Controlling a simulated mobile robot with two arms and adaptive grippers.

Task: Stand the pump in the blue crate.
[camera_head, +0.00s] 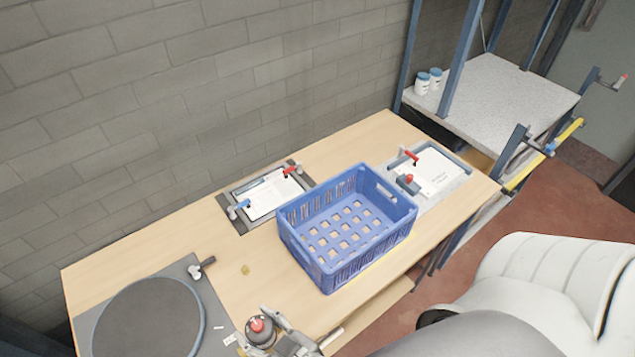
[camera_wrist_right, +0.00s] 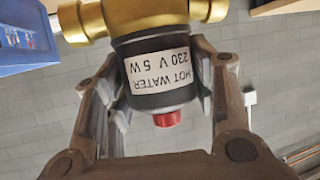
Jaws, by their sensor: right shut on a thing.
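The pump (camera_head: 258,331) has a dark body with a red cap on top, at the bottom of the head view. In the right wrist view the pump (camera_wrist_right: 160,72) appears upside down, with brass fittings at the top and a white "HOT WATER 230 V 5 W" label. My right gripper (camera_head: 278,334) is shut on its dark body; its fingers (camera_wrist_right: 160,100) lie on both sides. I cannot tell whether the pump touches the table. The blue crate (camera_head: 306,261) stands empty on the table, beyond and right of the pump. My left gripper is not in view.

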